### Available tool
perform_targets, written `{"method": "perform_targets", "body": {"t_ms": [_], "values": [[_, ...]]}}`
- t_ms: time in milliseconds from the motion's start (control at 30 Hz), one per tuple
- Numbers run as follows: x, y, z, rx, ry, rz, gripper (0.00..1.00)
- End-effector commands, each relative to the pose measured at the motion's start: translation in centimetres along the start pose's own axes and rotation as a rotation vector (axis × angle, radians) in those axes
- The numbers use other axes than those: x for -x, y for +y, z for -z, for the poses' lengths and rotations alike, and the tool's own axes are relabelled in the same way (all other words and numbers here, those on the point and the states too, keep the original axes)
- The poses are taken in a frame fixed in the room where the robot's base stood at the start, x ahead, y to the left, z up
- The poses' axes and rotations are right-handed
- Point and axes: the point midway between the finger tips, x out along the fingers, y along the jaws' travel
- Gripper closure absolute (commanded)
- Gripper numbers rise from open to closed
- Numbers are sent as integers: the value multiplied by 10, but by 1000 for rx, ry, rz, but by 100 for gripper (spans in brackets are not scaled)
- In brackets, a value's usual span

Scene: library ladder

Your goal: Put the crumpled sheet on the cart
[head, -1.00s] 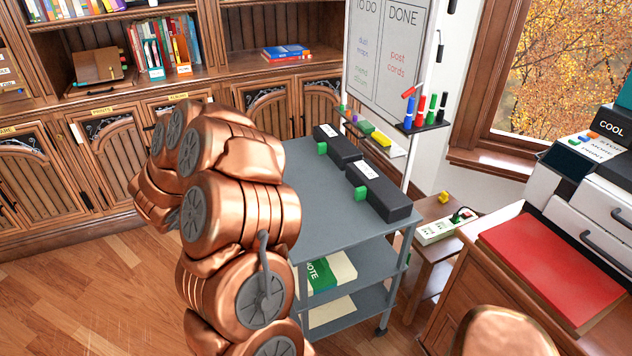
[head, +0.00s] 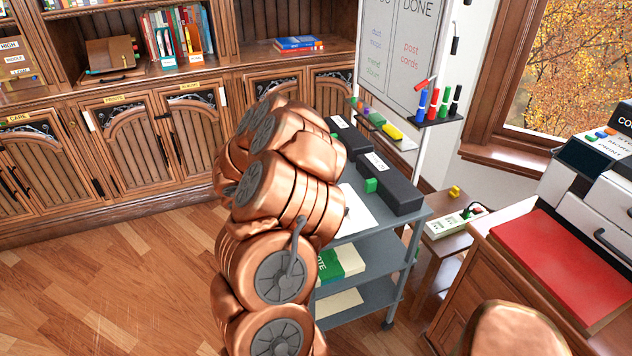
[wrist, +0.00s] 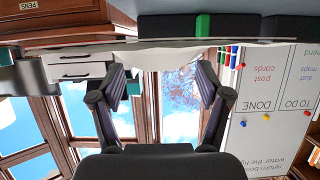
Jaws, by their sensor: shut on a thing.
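The white sheet (head: 358,212) shows beside my arm in the head view, at the near part of the grey cart (head: 384,234). My arm hides the rest of it. In the wrist view the pale sheet (wrist: 150,54) spans between my fingertips, with an uneven lower edge. My gripper (wrist: 160,68) is shut on it, its two fingers some way apart. The cart's top shows edge-on just beyond the sheet in the wrist view. I cannot tell whether the sheet touches the cart. My arm hides the gripper in the head view.
Two black box files (head: 385,184) stand along the back of the cart top. A green book (head: 332,266) lies on its middle shelf. A whiteboard (head: 400,50) stands behind, and a low table with a power strip (head: 455,222) is at the right. Wooden floor is open at left.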

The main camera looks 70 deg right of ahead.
Motion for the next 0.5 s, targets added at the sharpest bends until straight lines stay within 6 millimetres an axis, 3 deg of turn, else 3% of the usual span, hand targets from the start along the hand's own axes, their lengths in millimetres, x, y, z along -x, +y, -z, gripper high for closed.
{"method": "perform_targets", "body": {"t_ms": [500], "values": [[8, -76, -9, -1, 2, 1, 38]]}}
